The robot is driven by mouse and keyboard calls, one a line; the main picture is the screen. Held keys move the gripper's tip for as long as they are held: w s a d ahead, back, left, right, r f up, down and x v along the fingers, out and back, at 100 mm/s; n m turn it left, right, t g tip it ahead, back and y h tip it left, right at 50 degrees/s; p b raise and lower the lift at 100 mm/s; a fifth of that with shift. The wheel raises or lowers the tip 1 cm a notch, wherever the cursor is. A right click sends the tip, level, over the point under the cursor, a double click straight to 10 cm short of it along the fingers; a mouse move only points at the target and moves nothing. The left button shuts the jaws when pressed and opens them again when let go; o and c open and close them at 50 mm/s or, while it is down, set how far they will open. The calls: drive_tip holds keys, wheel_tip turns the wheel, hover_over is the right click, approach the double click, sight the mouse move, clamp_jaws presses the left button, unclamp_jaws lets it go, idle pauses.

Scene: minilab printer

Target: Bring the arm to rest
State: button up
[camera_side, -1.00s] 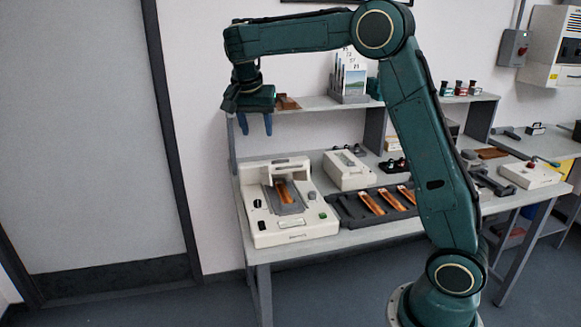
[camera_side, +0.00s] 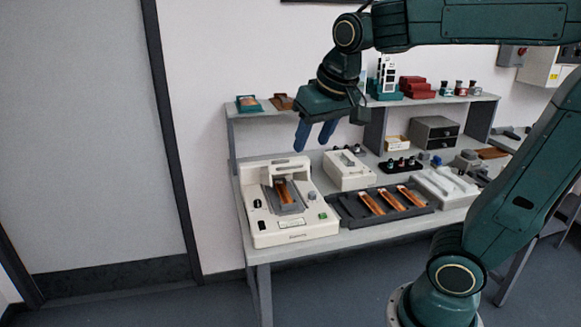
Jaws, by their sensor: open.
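My gripper (camera_side: 314,136) hangs in the air above the bench, in front of the shelf. Its two blue fingers point down and are apart, with nothing between them. My green arm reaches in from the right side of the picture, its forearm level along the top. Below the gripper, and apart from it, stands a white printer (camera_side: 292,228) with an orange-brown strip (camera_side: 283,193) in its dark slot.
A dark tray (camera_side: 346,219) with several orange strips sits right of the printer. A white box (camera_side: 349,171) stands behind it. The shelf (camera_side: 268,109) behind the gripper carries small trays, red boxes (camera_side: 415,87) and bottles. Open floor and a door (camera_side: 95,140) lie left.

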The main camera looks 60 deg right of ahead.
drive_tip(key=s+a+f+n+t+y, duration=0.1)
drive_tip(key=s+a+f+n, duration=0.3)
drive_tip(key=s, duration=0.6)
drive_tip(key=shift+s+a+f+n+y, duration=0.4)
drive_tip(key=shift+a+f, duration=0.2)
drive_tip(key=shift+f, duration=0.1)
drive_tip(key=shift+o, duration=0.4)
drive_tip(key=shift+w, duration=0.1)
